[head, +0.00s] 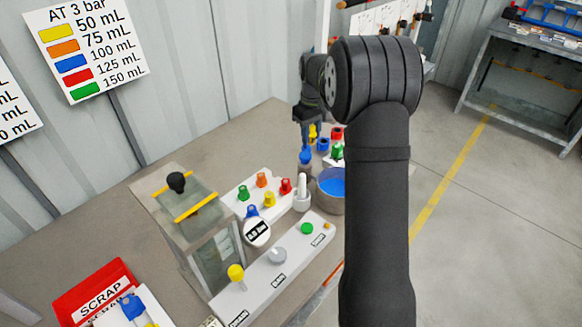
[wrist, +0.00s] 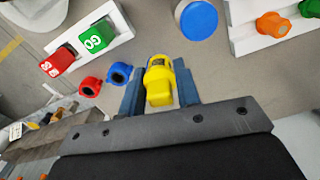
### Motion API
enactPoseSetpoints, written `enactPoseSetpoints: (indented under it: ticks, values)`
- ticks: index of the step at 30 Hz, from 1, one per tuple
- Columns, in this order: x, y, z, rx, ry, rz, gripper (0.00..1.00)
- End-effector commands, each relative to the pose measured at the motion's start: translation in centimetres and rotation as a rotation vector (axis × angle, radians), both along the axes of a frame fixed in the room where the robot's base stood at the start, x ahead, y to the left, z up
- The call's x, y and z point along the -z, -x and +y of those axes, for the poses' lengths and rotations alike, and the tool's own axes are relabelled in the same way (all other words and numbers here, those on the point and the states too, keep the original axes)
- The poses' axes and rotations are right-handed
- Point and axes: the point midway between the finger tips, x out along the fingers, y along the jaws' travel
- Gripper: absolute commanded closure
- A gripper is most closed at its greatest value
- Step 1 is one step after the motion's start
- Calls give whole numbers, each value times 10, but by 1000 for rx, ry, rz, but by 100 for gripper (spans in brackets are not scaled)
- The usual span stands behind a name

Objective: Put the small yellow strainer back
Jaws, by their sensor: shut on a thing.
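The small yellow strainer (wrist: 159,82) sits between the two fingers of my gripper (wrist: 158,70) in the wrist view, and the gripper is shut on it. In the head view a small yellow piece (head: 313,131) shows just below my gripper (head: 309,118), near the back of the bench. The bench surface shows beyond the strainer in the wrist view. How high it is held is hard to tell.
A small blue piece (wrist: 119,74) and a red piece (wrist: 90,86) lie left of the strainer. A white holder (wrist: 100,38) bears red and green blocks. A blue round top (wrist: 196,18) is near.

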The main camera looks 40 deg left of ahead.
Motion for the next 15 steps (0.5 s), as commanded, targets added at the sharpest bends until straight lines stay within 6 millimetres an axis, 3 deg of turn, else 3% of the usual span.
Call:
enactPoseSetpoints:
  ticks: [3,8,15]
  values:
    - [-1,25,27,-110,1,0,92]
    - [1,40,42,-181,1,1,92]
    - [44,42,43,-191,3,3,92]
